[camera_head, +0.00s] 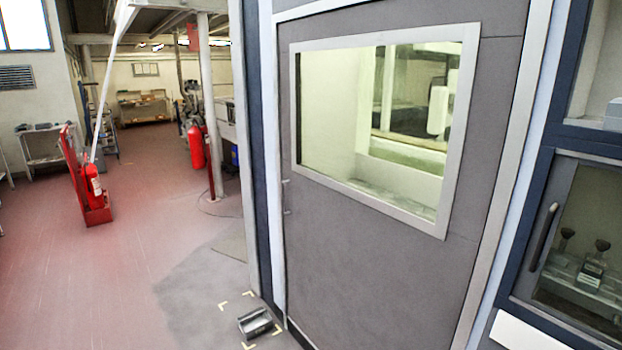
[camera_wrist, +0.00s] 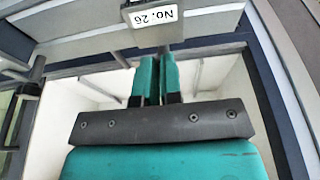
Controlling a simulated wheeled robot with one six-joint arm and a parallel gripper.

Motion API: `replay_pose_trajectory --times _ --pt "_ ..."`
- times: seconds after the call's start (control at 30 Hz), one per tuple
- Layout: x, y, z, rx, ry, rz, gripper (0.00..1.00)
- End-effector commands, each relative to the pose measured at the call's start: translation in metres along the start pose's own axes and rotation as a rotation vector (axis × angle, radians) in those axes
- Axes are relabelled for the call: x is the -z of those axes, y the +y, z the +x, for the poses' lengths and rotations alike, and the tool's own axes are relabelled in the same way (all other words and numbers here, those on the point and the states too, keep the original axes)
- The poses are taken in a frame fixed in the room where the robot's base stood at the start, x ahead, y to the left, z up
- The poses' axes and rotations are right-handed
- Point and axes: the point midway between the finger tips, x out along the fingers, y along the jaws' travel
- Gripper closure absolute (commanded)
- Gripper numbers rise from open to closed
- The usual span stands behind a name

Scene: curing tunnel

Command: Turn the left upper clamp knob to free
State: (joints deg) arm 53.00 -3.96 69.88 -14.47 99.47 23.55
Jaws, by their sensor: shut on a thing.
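In the wrist view, my gripper (camera_wrist: 163,58) has two teal fingers close together, with a dark bar and a teal body behind them. It is shut on a small grey piece at the fingertips, mostly hidden by the fingers. I cannot tell whether this is the left upper clamp knob. A grey plate (camera_wrist: 136,36) with an upside-down "No. 26" label (camera_wrist: 153,15) is just beyond the fingertips. In the head view, dark knobs (camera_head: 602,245) on small fixtures show behind the glass at the right; which clamp they belong to is unclear. My gripper is not in the head view.
A grey door (camera_head: 365,270) with a window fills the head view's middle. A cabinet with a dark handle (camera_head: 543,237) is at the right. A dark metal block (camera_head: 256,322) lies on the floor. Fire extinguishers (camera_head: 92,188) stand at the left; open floor lies between.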

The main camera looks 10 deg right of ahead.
Motion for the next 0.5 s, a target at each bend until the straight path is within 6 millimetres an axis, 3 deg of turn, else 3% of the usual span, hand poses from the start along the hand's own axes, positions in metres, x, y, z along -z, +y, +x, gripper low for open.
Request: replay_pose_trajectory --times 0.03,0.5 --pt "0.000 0.001 0.007 -0.007 -0.031 0.003 1.00" --pt "0.015 -0.001 -0.047 -0.003 -0.016 0.001 1.00"
